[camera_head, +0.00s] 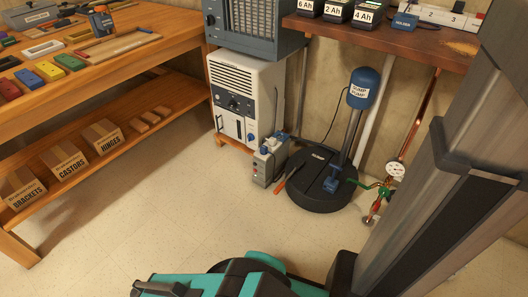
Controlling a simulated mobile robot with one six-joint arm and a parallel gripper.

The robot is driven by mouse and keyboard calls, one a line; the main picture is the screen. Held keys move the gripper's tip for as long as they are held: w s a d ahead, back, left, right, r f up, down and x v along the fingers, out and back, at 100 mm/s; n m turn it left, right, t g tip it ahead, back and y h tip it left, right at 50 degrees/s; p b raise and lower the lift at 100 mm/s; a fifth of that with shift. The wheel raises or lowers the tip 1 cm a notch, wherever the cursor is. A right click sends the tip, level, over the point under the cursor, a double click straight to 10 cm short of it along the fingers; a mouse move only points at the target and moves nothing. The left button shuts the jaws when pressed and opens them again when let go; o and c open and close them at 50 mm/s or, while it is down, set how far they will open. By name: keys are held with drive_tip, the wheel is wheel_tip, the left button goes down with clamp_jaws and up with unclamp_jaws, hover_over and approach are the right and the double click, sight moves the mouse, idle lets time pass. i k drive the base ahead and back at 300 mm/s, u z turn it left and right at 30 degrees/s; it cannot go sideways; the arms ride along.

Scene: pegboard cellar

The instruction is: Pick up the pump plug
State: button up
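The sump pump (361,90) has a blue motor head with a white label and stands upright on a pole above a round black pit lid (318,181). A thin dark cord (333,118) runs from near the pump head down toward a grey outlet box (266,164) on the floor. Small blue and grey parts (275,141) sit on top of that box. One may be the pump plug, but they are too small to tell. My teal and black body parts show at the bottom edge. No gripper fingers can be made out.
A white dehumidifier (240,98) stands behind the outlet box. Copper piping with a gauge (396,169) rises at right. A workbench (110,45) with a lower shelf of cartons fills the left. The tiled floor between is clear.

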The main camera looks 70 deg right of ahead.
sight(263, 150)
drive_tip(key=k, duration=0.65)
drive_tip(key=z, duration=0.1)
drive_tip(key=i, duration=1.2)
drive_tip(key=z, duration=0.75)
drive_tip(key=i, duration=0.4)
drive_tip(key=z, duration=0.2)
